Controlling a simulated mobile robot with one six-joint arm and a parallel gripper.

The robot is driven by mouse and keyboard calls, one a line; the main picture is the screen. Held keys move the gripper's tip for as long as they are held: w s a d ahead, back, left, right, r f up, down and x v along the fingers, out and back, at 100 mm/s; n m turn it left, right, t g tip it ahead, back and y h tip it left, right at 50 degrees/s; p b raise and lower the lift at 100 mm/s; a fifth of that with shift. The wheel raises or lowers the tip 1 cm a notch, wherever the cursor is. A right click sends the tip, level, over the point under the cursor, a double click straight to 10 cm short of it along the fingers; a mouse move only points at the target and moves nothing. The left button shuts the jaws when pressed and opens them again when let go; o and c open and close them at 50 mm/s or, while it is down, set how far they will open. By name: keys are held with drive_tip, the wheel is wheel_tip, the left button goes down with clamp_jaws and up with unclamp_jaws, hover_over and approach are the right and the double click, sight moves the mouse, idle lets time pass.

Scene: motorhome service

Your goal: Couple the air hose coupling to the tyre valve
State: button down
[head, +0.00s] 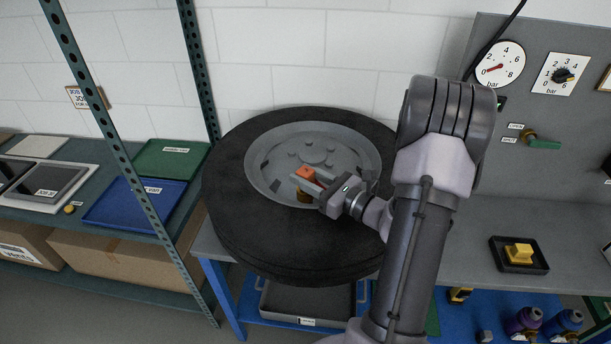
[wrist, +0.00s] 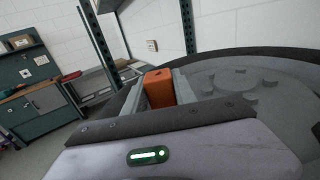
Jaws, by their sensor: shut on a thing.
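The tyre (head: 235,225) lies flat on a stand, its grey wheel rim (head: 272,150) facing up. My gripper (head: 312,180) reaches over the near part of the rim and is shut on an orange block, which I take to be the air hose coupling (head: 306,173). The coupling also shows between the fingers in the wrist view (wrist: 159,88). A brass-coloured part (head: 304,196) shows just below the fingers; I cannot tell whether it belongs to the coupling. I cannot make out the tyre valve, nor whether the coupling touches it.
A grey panel with a pressure gauge (head: 499,65), a dial (head: 563,75) and a green-handled valve (head: 543,144) stands at right. A black tray (head: 519,266) with a yellow block sits on the right bench. Blue (head: 110,207) and green (head: 172,160) trays lie on the left shelf, behind upright posts.

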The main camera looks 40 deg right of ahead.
drive_tip(key=shift+f+b, duration=0.45)
drive_tip(key=shift+f, duration=0.1)
drive_tip(key=c, duration=0.9)
unclamp_jaws()
